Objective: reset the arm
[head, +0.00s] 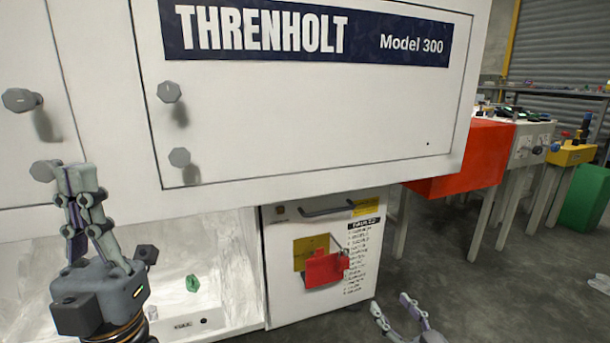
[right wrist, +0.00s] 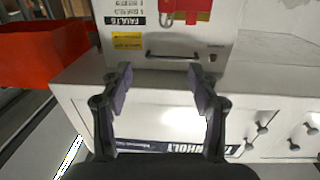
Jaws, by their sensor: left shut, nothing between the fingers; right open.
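My left gripper (head: 76,180) is in the head view at the left, pointing up, with its fingers shut and nothing between them. It stands in front of the white machine, just below a grey knob. My right gripper (head: 392,304) is low at the bottom centre-right of the head view, open and empty. The right wrist view also shows its two fingers (right wrist: 160,80) spread apart. A dark handle (right wrist: 172,57) on the white front panel appears beyond them, upside down in that view. I cannot tell how far it is from the fingertips.
The white Threnholt cabinet (head: 320,110) fills the upper view, with grey knobs. Below it is a front panel (head: 285,255) with a red holder (head: 325,268). A green piece (head: 192,284) lies in the open bay. A red bin (head: 465,165) and tables stand right.

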